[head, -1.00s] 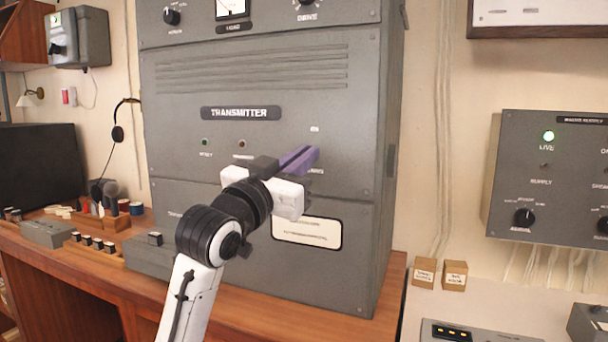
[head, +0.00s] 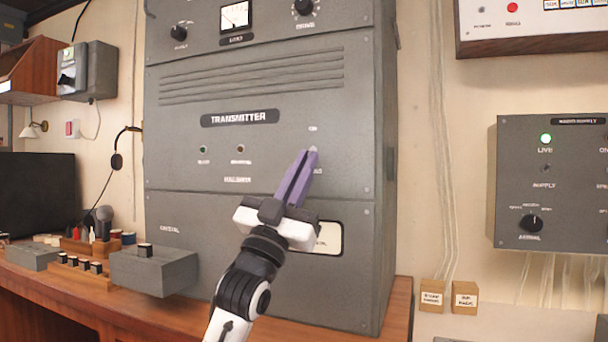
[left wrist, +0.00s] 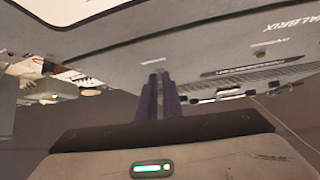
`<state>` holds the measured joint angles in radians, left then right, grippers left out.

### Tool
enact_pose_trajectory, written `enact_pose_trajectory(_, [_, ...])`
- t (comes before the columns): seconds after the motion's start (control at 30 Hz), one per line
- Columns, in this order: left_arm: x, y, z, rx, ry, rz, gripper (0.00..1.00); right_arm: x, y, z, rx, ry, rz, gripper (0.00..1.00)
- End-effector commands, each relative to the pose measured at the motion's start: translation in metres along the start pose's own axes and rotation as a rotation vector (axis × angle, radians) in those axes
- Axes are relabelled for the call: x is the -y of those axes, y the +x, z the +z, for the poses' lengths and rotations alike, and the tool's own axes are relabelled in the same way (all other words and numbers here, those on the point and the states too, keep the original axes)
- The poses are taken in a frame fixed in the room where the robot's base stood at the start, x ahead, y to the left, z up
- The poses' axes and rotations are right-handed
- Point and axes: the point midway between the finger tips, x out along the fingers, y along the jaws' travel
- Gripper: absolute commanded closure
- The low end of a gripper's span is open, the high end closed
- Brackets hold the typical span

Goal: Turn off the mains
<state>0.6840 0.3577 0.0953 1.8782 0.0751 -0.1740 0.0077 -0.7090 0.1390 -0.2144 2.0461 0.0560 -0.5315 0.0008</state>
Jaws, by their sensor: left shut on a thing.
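The grey transmitter cabinet (head: 170,115) stands on a wooden desk. Its mains switch (head: 313,149) is a small pale lever on the right of the front panel, below an "ON" mark and above a partly covered label. My left gripper (head: 311,155) has its purple fingers shut on the lever, pointing up at it. In the left wrist view the fingers (left wrist: 158,85) are together at the panel, with a small grey tip between their ends. The fingers hide most of the lever, so I cannot tell its position. My right gripper is out of view.
A supply box (head: 515,175) with a lit green LIVE lamp (head: 545,139) hangs on the right wall. A grey key box (head: 155,272) sits on the desk left of my arm.

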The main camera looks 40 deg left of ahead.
Motion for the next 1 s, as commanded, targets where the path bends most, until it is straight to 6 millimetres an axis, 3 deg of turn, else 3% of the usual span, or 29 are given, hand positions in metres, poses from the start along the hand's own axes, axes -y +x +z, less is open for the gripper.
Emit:
enact_pose_trajectory(0.4, [-0.001,0.0,0.0,-0.006,0.0,0.0,1.0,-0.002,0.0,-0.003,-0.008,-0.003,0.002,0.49])
enact_pose_trajectory(0.43, [-0.001,0.0,0.0,-0.006,0.0,0.0,0.89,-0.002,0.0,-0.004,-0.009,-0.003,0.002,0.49])
enact_pose_trajectory(0.53, [-0.001,0.0,0.0,-0.006,0.0,0.0,0.75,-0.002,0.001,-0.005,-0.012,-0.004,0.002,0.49])
enact_pose_trajectory(0.83, [-0.001,-0.002,0.001,-0.006,0.001,0.0,0.75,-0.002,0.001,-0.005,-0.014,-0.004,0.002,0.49])
enact_pose_trajectory(1.0, [-0.001,-0.022,0.002,-0.004,0.001,0.001,0.75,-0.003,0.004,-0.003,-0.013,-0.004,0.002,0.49])
